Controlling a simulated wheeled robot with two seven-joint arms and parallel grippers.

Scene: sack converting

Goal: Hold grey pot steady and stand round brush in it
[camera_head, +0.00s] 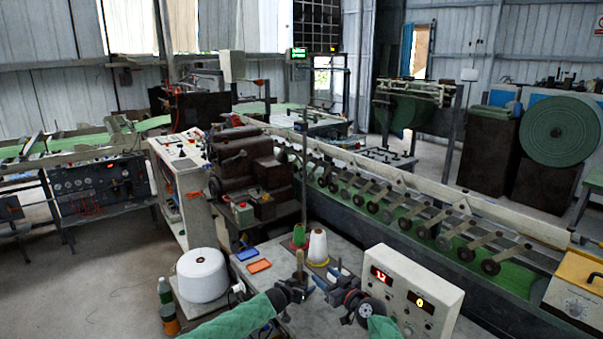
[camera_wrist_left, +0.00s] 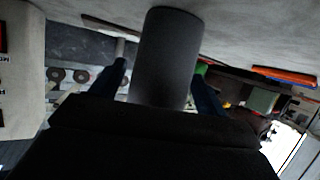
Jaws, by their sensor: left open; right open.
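The grey pot (camera_wrist_left: 167,55) is a dark grey cylinder in the left wrist view, upright on the table though the picture is turned over. My left gripper (camera_wrist_left: 158,85) is open, with one finger on each side of it. In the head view my left gripper (camera_head: 299,284) largely hides the pot. A tan upright stick (camera_head: 299,260), which looks like the round brush, rises just above that gripper. Its lower end is hidden, so I cannot tell how deep it sits. My right gripper (camera_head: 328,286) is open, close to the right of the pot and apart from the stick.
A control box (camera_head: 410,292) with lit displays stands right of my right gripper. White (camera_head: 318,246) and green (camera_head: 299,238) yarn cones stand behind the grippers. An orange tray (camera_head: 258,266) and a blue tray (camera_head: 246,254) lie at the left. A large white spool (camera_head: 202,274) is farther left.

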